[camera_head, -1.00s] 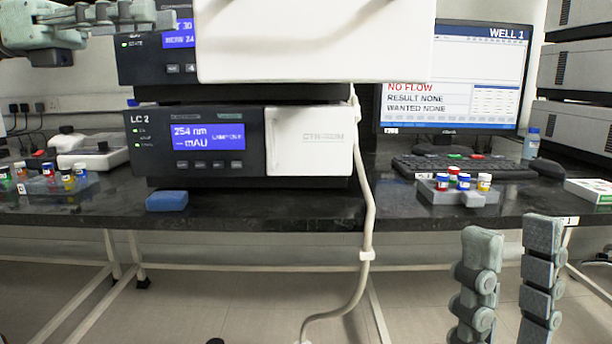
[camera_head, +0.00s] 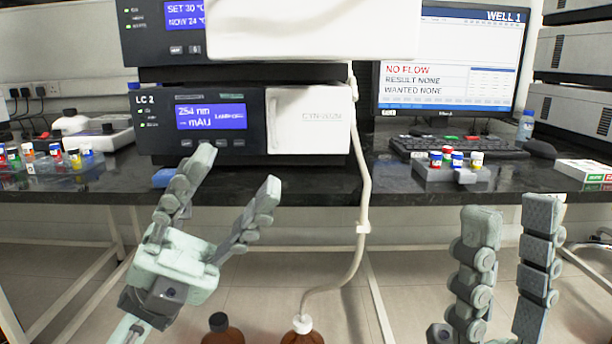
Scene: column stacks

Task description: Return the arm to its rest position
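My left gripper (camera_head: 236,168) is in front of the bench edge at the lower left of the middle, its two fingers spread apart and pointing up and to the right. Nothing is between its fingers. It overlaps the blue block (camera_head: 165,177), which is mostly hidden behind a finger. My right gripper (camera_head: 509,214) stands at the lower right with its two fingers pointing up, apart and empty, in front of the bench edge.
The LC 2 instrument (camera_head: 215,125) stands on the black bench (camera_head: 300,186). Vial racks stand at the left (camera_head: 90,172) and right (camera_head: 432,176). A monitor (camera_head: 450,60) and keyboard (camera_head: 455,147) are behind. A tube (camera_head: 364,195) runs down to a brown bottle (camera_head: 302,335); another bottle (camera_head: 222,332) stands beside it.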

